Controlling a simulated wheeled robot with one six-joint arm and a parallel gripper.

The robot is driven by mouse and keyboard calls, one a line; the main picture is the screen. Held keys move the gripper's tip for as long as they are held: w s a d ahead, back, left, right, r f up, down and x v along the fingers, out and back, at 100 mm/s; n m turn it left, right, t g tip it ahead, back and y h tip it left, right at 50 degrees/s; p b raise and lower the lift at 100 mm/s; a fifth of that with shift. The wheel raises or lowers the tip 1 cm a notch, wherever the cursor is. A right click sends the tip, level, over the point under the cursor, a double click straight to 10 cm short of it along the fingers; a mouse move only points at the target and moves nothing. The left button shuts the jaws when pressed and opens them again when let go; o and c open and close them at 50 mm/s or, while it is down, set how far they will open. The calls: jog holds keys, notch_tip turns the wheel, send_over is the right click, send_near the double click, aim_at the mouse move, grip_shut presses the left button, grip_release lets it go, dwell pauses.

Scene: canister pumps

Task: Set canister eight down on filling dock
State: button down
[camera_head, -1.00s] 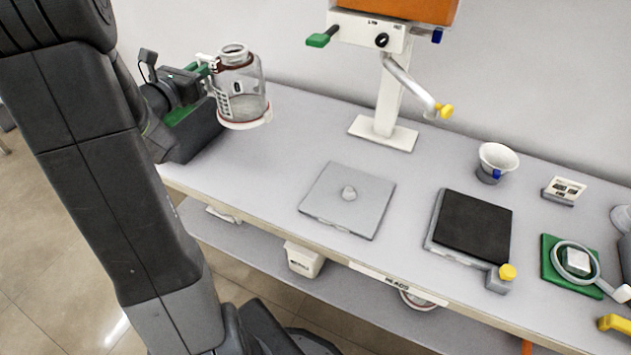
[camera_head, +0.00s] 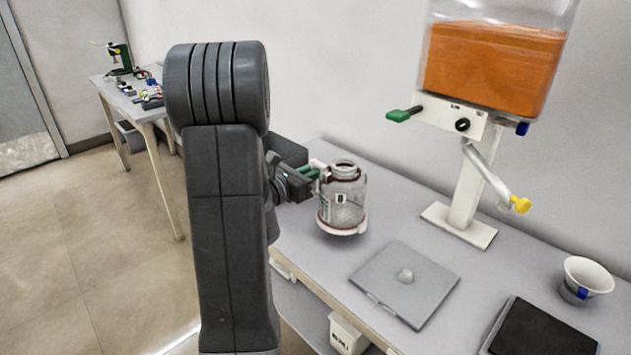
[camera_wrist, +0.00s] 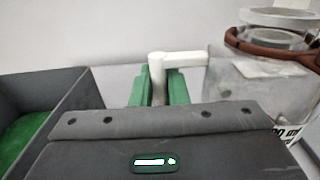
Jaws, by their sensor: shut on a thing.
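Clear canister (camera_head: 342,205) has a brown-red collar, a white base ring and a small black-and-white label, too small to read. It is upright over the left end of the bench; whether its base touches the bench I cannot tell. My gripper (camera_head: 312,172) is shut on its white handle, at the canister's left. In the wrist view the green fingers (camera_wrist: 160,88) clamp the white handle (camera_wrist: 180,60), with the canister (camera_wrist: 262,85) at right. A grey square plate (camera_head: 385,270) with a small round knob, possibly the filling dock, lies right of and nearer than the canister.
A dispenser (camera_head: 468,190) with an orange-filled tank stands behind the plate. A dark scale (camera_head: 540,330) and a white cup (camera_head: 588,275) are at right. A grey bin with green inside (camera_wrist: 45,105) is beside my gripper. Bench between canister and plate is clear.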

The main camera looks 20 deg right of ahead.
jog(key=shift+f, duration=1.1)
jog(key=shift+f+b, duration=0.15)
jog(key=shift+b, duration=0.2)
jog(key=c, duration=1.4)
grip_release()
jog(key=shift+r+p, duration=0.3)
jog(key=shift+p, duration=0.1)
jog(key=v, duration=1.2)
jog(key=shift+d+f, duration=0.1)
jog(key=shift+f, duration=0.05)
